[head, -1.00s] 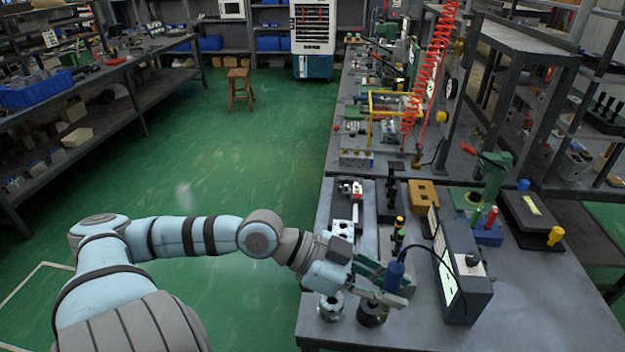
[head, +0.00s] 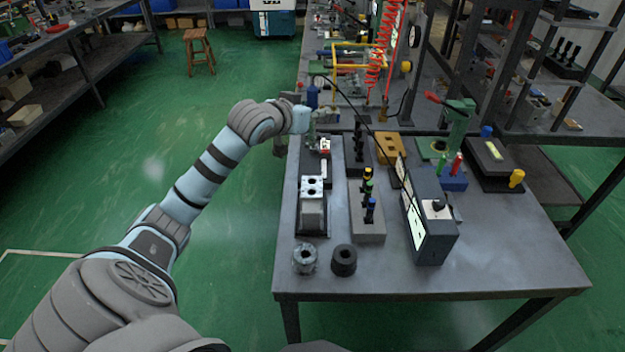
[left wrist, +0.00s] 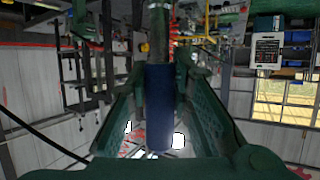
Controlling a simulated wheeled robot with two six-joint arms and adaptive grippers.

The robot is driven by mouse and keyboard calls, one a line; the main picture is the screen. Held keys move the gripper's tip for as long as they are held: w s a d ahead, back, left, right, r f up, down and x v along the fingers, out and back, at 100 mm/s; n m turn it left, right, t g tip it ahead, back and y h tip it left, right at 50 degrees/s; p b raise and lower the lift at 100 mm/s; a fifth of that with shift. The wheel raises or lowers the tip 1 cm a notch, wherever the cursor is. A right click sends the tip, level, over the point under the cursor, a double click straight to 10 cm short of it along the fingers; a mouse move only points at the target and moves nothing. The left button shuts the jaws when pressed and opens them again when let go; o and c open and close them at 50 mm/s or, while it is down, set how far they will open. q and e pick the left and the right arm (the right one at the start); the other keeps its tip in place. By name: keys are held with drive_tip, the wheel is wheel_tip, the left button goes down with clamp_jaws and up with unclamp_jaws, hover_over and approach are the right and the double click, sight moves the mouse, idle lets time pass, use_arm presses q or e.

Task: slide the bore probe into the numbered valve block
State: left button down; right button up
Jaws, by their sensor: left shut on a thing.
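My left gripper (head: 320,116) is at the far left end of the front table, raised near its back edge. It is shut on the bore probe (head: 312,97), whose blue handle stands up above the fingers. In the left wrist view the blue handle of the probe (left wrist: 159,105) lies between the two green fingers (left wrist: 157,80). A silver valve block (head: 312,208) with dark round bores on top stands on the left of the table, nearer than the gripper. Its numbers are too small to read. The probe's lower end is hidden in the head view. My right gripper is not in view.
A silver ring (head: 305,259) and a black ring (head: 343,260) sit near the front edge. A gauge box (head: 430,222) stands right of centre, with a black cable running toward the probe. A rack of coloured tools (head: 368,225) stands between. The table's front right is clear.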

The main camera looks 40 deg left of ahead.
use_arm(q)
wheel_tip(320, 180, down, 16)
drive_tip(key=b, duration=0.2)
drive_tip(key=shift+f+b, duration=0.2)
drive_tip(key=shift+b, duration=0.1)
drive_tip(key=shift+f, duration=0.45)
drive_tip(key=c, duration=1.4)
unclamp_jaws()
drive_tip(key=shift+c, duration=0.2)
